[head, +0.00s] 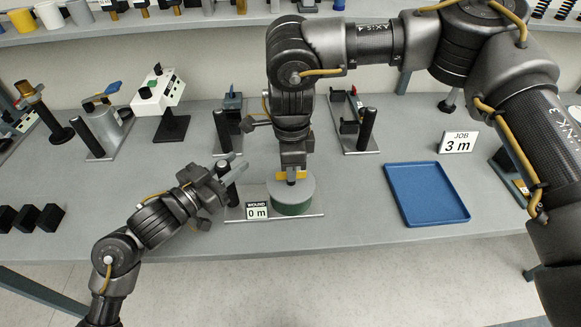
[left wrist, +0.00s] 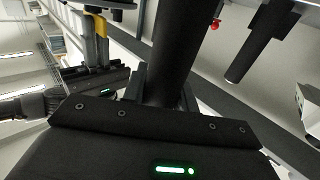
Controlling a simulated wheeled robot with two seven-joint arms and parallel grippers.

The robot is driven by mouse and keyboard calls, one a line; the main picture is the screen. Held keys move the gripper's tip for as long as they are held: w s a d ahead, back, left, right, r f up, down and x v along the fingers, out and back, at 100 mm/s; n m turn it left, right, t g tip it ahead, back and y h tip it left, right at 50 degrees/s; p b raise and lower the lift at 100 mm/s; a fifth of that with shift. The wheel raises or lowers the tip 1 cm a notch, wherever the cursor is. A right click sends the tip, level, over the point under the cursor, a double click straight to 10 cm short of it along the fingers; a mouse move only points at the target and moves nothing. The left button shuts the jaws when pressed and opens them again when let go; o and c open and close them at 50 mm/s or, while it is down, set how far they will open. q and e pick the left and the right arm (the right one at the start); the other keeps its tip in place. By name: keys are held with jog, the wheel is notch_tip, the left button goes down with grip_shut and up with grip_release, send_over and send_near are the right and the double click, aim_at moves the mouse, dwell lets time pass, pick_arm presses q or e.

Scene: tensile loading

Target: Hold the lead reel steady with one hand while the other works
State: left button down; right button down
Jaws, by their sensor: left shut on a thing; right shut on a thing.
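The lead reel (head: 292,200) is a drum with a grey top and dark green side, on a flat grey base plate (head: 315,214) at the table's front. A small sign on the plate reads "WOUND 0 m" (head: 257,211). My left gripper (head: 228,172) is shut on a black upright post (head: 231,187) at the plate's left end. The post (left wrist: 172,50) fills the space between the fingers in the left wrist view. My right gripper (head: 292,174) comes down from above onto the reel's top, shut on a yellow part (head: 281,175). Its fingertips are partly hidden.
An empty blue tray (head: 427,193) lies to the right, with a "JOB 3 m" sign (head: 458,142) behind it. Several similar fixtures with black posts stand along the back, one at centre right (head: 367,130). Black blocks (head: 27,217) sit at the left front edge.

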dwell(0.4)
jog(key=c, duration=1.6)
grip_release()
notch_tip(320, 180, up, 12)
pick_arm(q)
jog(key=c, duration=1)
grip_release()
